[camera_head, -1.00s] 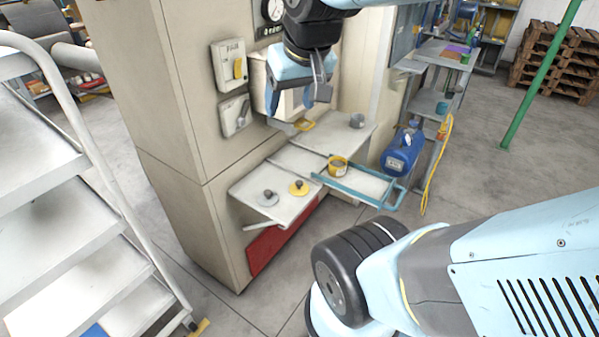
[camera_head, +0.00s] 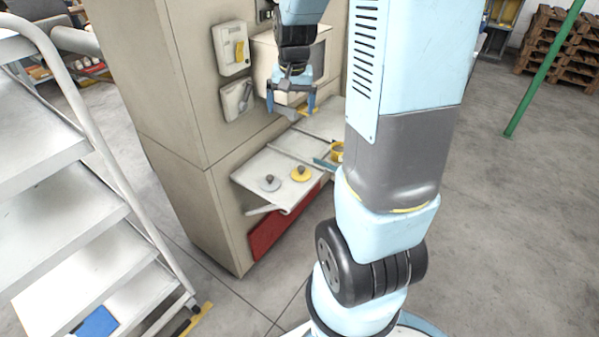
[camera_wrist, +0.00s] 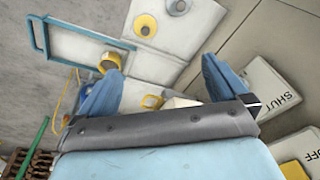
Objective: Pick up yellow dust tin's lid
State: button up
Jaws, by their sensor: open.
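The yellow lid (camera_head: 301,174), a disc with a dark knob, lies on the pale shelf (camera_head: 262,162) beside the grey lid (camera_head: 270,183). In the wrist view the yellow lid (camera_wrist: 140,20) is near the top, with the grey lid (camera_wrist: 178,7) to its right. The yellow tin (camera_head: 337,154) is partly hidden behind my arm; in the wrist view it (camera_wrist: 110,60) shows open, nearer my left finger. My gripper (camera_head: 291,106) is open and empty, above the shelf and well apart from the yellow lid. In the wrist view its fingers (camera_wrist: 158,80) are wide apart.
A blue-framed tray (camera_wrist: 43,36) sits beside the shelf. The cabinet (camera_head: 185,130) with switch boxes (camera_head: 231,48) stands behind and left of the shelf. White steps (camera_head: 70,225) with a rail are at far left. A green post (camera_head: 545,70) is at right.

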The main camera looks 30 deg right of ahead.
aim_at(301, 167)
jog(key=w+d+f+m, duration=0.1)
jog(key=f, duration=0.8)
jog(key=w+d+f+g, duration=0.1)
jog(key=w+d+f, duration=0.1)
jog(key=f, duration=0.8)
jog(key=w+d+f+m, duration=0.1)
jog(key=d+f, duration=0.1)
jog(key=f, duration=0.7)
jog(key=shift+w+d+f+m+g, duration=0.15)
jog(key=shift+d+f+m+g, duration=0.15)
jog(key=shift+g, duration=0.1)
jog(key=c, duration=1.1)
